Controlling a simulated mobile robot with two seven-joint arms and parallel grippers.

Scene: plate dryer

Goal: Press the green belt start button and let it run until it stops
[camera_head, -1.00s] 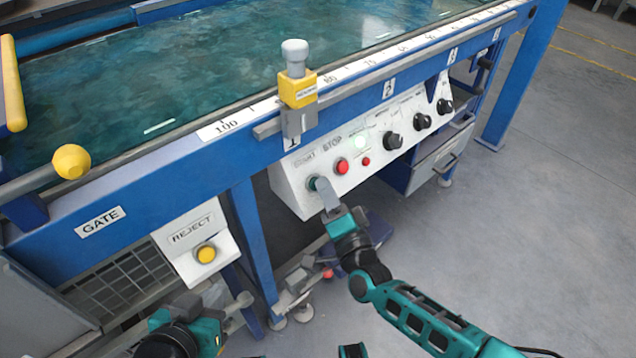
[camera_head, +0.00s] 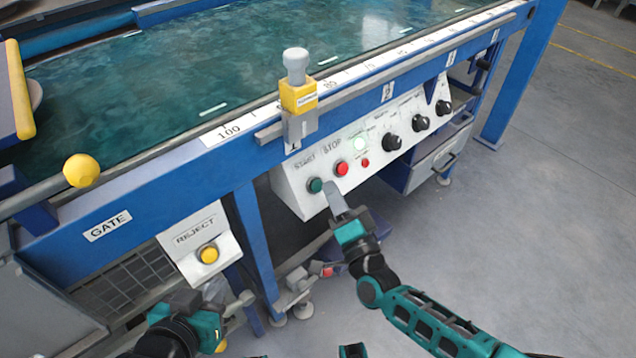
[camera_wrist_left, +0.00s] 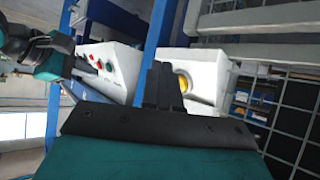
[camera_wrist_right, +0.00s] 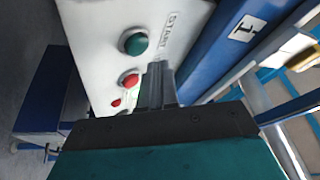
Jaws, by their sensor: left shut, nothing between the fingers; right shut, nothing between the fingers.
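The green start button (camera_head: 315,185) is on the white sloped panel (camera_head: 290,196) below the belt, left of the red stop button (camera_head: 342,169). It also shows in the right wrist view (camera_wrist_right: 133,43). My right gripper (camera_head: 334,195) is shut and empty, just below and right of the green button and apart from it. A green-white lamp (camera_head: 360,143) on the panel is lit. The belt (camera_head: 250,60) is dark green with white dashes. My left gripper (camera_head: 243,299) is shut and empty, low in front of the frame, below the yellow reject button (camera_head: 207,253).
A yellow stop block (camera_head: 298,97) is clamped on the front rail. Black knobs (camera_head: 391,143) line the panel. Floor at right is clear.

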